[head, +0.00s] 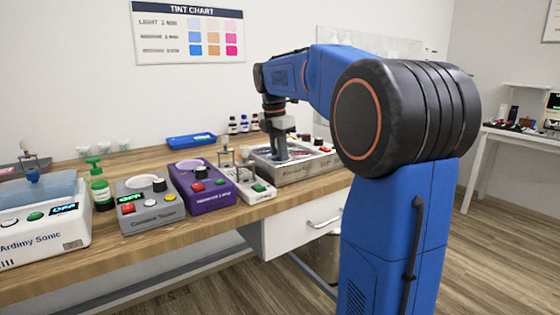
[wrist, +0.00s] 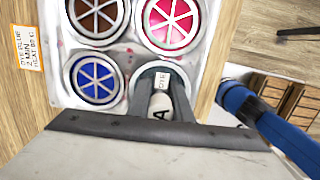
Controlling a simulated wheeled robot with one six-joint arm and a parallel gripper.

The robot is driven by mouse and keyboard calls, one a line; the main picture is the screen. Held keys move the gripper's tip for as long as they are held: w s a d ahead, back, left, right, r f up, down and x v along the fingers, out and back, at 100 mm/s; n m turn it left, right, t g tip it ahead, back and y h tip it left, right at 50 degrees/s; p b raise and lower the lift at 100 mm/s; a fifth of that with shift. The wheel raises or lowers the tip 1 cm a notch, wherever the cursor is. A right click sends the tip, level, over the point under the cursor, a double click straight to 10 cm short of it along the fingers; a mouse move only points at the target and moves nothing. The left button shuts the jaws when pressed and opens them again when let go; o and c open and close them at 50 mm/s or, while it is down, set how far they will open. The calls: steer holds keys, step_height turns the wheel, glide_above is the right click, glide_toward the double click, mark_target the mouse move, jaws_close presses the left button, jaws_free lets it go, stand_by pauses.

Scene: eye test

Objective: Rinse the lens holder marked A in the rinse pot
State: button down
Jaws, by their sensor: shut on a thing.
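My gripper (head: 281,150) is lowered over the metal tint unit (head: 308,170) on the bench. In the wrist view, my gripper (wrist: 161,103) is shut on the pale lens holder (wrist: 158,112), marked with a black A. The holder is over or in the front right pot (wrist: 144,76), a grey-rimmed pot with a small white label visible inside. The holder's lower part is hidden, so I cannot tell how deep it sits or whether this pot is the rinse pot. The other pots show brown (wrist: 96,14), pink-red (wrist: 170,20) and blue (wrist: 96,77) under spoked covers.
A dye note (wrist: 27,48) lies left of the unit. Along the bench stand a small white device (head: 247,188), a purple device (head: 205,188), a grey tester (head: 150,207), a green bottle (head: 101,190) and a white sonic cleaner (head: 42,232). A blue tray (head: 190,141) lies behind.

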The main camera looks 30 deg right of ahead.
steer(key=shift+f, duration=0.5)
stand_by(1.7)
steer(key=shift+r, duration=0.1)
stand_by(1.8)
steer(key=shift+r, duration=3.65)
